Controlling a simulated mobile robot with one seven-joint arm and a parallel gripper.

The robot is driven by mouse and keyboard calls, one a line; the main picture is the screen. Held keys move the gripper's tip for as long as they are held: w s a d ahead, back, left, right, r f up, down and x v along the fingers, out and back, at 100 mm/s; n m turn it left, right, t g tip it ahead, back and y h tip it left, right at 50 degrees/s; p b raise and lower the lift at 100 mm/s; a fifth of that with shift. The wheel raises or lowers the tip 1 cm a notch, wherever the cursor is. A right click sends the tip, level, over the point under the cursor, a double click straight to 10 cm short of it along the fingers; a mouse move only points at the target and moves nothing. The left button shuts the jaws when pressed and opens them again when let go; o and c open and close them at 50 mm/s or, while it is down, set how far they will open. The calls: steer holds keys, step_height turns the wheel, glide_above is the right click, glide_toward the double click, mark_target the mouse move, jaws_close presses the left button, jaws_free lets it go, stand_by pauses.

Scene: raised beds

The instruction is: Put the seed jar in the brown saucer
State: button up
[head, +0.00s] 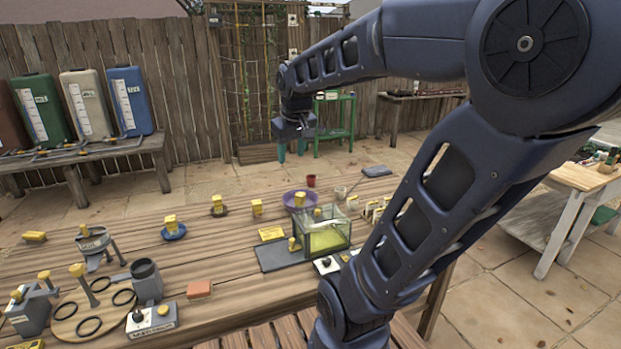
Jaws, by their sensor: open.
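Several small yellow blocks or yellow-topped pieces stand on the wooden table; I cannot tell which, if any, is the seed jar. One yellow piece (257,207) stands alone near the table's middle. Another yellow piece (217,203) sits on a small dark saucer (222,213), perhaps the brown one; its colour is hard to tell. A third yellow piece (170,222) sits on a blue saucer (174,235). My gripper (292,149) is open and empty, pointing down from the raised arm, high above and apart from the table things.
A glass tank (326,235) with yellow contents stands beside a dark mat (283,256). A purple bowl (300,206) and a small red pot (310,181) are behind it. Tools and a grey cup (146,281) crowd the left front. My arm hides the table's right part.

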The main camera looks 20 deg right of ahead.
steer(key=s+d+f+m, duration=0.1)
steer(key=s+f+m, duration=0.2)
steer(key=s, duration=0.6)
steer(key=shift+s+d+f+t, duration=0.25)
steer(key=shift+s+f+t, duration=0.15)
